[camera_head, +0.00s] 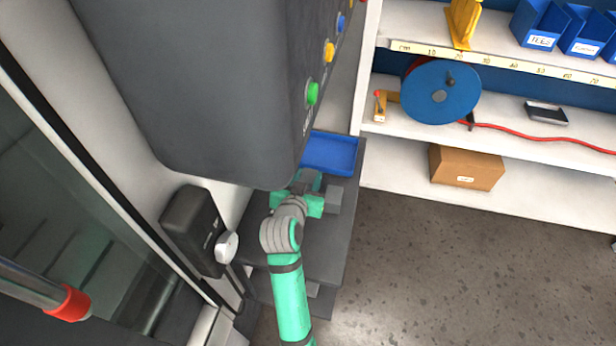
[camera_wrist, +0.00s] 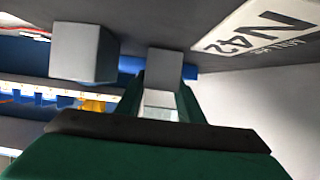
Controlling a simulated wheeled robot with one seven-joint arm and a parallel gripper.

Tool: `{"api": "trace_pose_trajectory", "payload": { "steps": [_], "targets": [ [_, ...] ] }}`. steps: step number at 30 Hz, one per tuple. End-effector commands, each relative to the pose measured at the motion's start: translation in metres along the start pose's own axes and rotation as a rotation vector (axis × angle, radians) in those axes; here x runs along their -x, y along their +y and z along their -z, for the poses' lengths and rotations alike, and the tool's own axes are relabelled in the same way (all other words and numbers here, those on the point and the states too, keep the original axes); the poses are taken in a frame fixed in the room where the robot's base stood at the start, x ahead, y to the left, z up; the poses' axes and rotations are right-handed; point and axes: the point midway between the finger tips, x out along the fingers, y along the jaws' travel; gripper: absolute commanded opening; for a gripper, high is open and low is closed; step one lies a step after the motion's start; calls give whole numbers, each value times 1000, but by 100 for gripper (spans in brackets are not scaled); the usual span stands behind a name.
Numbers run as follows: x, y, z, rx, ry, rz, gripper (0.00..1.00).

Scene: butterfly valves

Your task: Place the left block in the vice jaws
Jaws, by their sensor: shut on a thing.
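My gripper (camera_head: 304,193) is over the dark ledge beside the machine. In the wrist view its two fingers (camera_wrist: 160,98) stand on either side of a grey block (camera_wrist: 163,68), and they are shut on it. In the head view my gripper mostly hides this held block. A second grey block (camera_head: 333,200) stands just to the right of my gripper on the ledge. It also shows at the left in the wrist view (camera_wrist: 83,52), apart from the fingers. I cannot make out the vice or its jaws in either view.
A blue tray (camera_head: 330,153) lies behind my gripper on the dark ledge (camera_head: 330,250). The dark control panel (camera_head: 200,90) with coloured buttons overhangs close by. A machine door with glass (camera_head: 70,200) is at the left. Shelves with a blue reel (camera_head: 425,105) and cardboard box (camera_head: 466,167) stand right.

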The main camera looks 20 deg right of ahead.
Motion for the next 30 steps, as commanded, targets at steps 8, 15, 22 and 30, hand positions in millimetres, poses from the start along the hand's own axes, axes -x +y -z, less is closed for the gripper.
{"api": "trace_pose_trajectory", "payload": {
  "steps": [8,15,22,30],
  "targets": [
    [-1,1,-1,0,2,-1,1],
    [-1,1,-2,0,0,-1,53],
    [0,0,0,0,0,0,53],
    [35,-1,0,1,1,2,53]
  ]
}}
